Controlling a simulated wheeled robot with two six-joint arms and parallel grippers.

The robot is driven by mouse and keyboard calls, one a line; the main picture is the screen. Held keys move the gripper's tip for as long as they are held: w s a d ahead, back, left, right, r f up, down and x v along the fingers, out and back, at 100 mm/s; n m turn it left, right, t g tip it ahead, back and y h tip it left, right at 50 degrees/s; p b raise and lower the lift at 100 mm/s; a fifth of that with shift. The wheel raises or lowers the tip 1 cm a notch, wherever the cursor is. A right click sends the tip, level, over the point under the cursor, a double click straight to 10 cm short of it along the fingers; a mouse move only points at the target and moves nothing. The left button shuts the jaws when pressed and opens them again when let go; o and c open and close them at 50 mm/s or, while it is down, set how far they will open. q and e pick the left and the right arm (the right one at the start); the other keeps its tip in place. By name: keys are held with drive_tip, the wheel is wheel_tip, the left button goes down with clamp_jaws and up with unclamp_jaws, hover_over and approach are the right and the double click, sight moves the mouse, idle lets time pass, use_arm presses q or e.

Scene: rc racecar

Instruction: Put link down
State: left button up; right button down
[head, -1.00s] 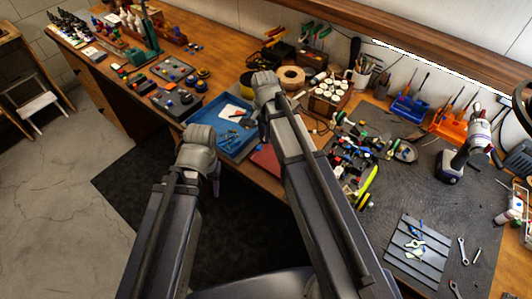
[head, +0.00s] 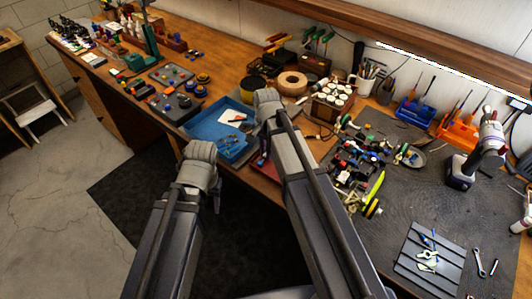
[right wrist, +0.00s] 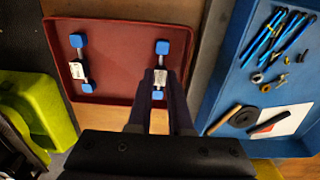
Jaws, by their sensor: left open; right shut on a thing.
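A red tray (right wrist: 120,20) lies on the wooden bench; its edge also shows in the head view (head: 268,179). One link (right wrist: 80,64), a silver rod with blue ends and a white label, lies in the tray on the left. A second link (right wrist: 161,62) of the same look is between the fingertips of my right gripper (right wrist: 160,84), over the right part of the tray. I cannot tell whether it touches the tray floor. In the head view my right gripper is mostly hidden behind its arm. My left gripper (head: 217,197) hangs off the bench front, its fingers barely visible.
A blue tray (right wrist: 216,110) with blue-handled tools stands right of the red tray in the wrist view. A yellow-green object (right wrist: 45,108) is at the left. A dark mat (head: 400,200) with loose parts covers the bench's right side.

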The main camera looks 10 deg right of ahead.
drive_tip(key=shift+f, duration=0.15)
drive_tip(key=c, duration=1.1)
unclamp_jaws()
wheel_tip(320, 180, up, 12)
drive_tip(key=p, duration=1.2)
drive_tip(key=s+a+n, duration=0.4)
drive_tip(key=s+n, duration=0.3)
drive_tip(key=s, duration=0.1)
drive_tip(key=s+a+n+h, duration=0.1)
drive_tip(key=s+a+n, duration=0.4)
drive_tip(key=s+n, duration=0.2)
drive_tip(key=shift+s+r, duration=0.2)
drive_tip(key=shift+s, duration=0.3)
